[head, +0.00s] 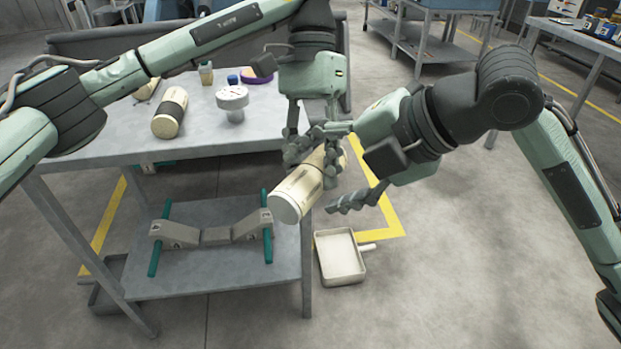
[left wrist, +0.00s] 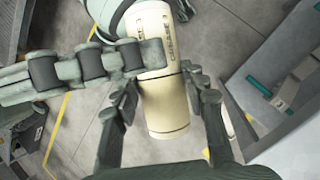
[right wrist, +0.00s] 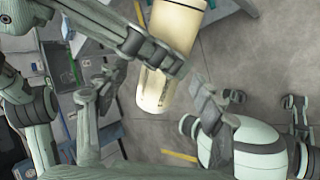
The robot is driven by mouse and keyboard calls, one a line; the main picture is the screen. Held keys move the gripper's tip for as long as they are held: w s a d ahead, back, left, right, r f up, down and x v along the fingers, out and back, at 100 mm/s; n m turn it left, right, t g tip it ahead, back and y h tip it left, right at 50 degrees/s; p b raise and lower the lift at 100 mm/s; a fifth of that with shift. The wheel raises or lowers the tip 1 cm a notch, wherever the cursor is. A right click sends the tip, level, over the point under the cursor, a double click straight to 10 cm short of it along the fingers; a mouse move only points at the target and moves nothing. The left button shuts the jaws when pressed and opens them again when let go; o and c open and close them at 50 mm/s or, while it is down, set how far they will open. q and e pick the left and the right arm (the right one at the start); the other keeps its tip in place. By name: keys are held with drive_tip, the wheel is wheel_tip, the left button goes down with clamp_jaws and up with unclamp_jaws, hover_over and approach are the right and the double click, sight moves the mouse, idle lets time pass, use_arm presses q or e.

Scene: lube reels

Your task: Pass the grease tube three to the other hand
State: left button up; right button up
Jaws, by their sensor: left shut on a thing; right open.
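A cream grease tube (head: 297,193) with printed lettering hangs tilted in front of the table's right edge. My left gripper (head: 308,152) comes down from above and is shut on the tube; its fingers lie on both sides of it in the left wrist view (left wrist: 162,100). My right gripper (head: 345,168) is open, with its fingers spread around the tube from the right. In the right wrist view the tube (right wrist: 165,60) lies between the spread right fingers. Whether the right fingers touch it I cannot tell.
The lower shelf holds a grey fixture (head: 215,236) with teal bars. A pale tray (head: 341,258) is below right.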

drive_tip(key=shift+x, duration=1.35)
drive_tip(key=shift+c, duration=0.3)
drive_tip(key=c, duration=1.2)
use_arm(q)
drive_tip(key=o, duration=1.3)
use_arm(e)
drive_tip(key=shift+r, duration=0.1)
